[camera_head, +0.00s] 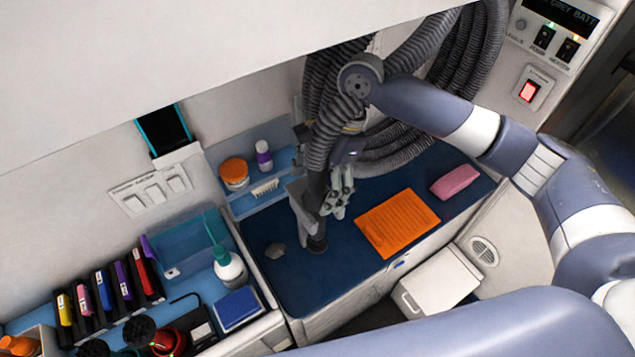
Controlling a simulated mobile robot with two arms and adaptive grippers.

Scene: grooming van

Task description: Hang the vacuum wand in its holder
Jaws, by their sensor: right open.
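The vacuum wand (316,228) is a dark tube standing nearly upright, its lower end at the blue counter mat. Ribbed grey hose (324,135) runs down to its upper part. A dark bracket (301,132) on the back wall, possibly the holder, is just left of the hose. I cannot tell whether the wand touches it. My right gripper (338,203) is open, fingers pointing down, close beside the wand's right side in this view. The hose and gripper partly hide the wand's upper part. My left gripper is not in view.
Coiled hose (468,62) hangs behind my right arm.

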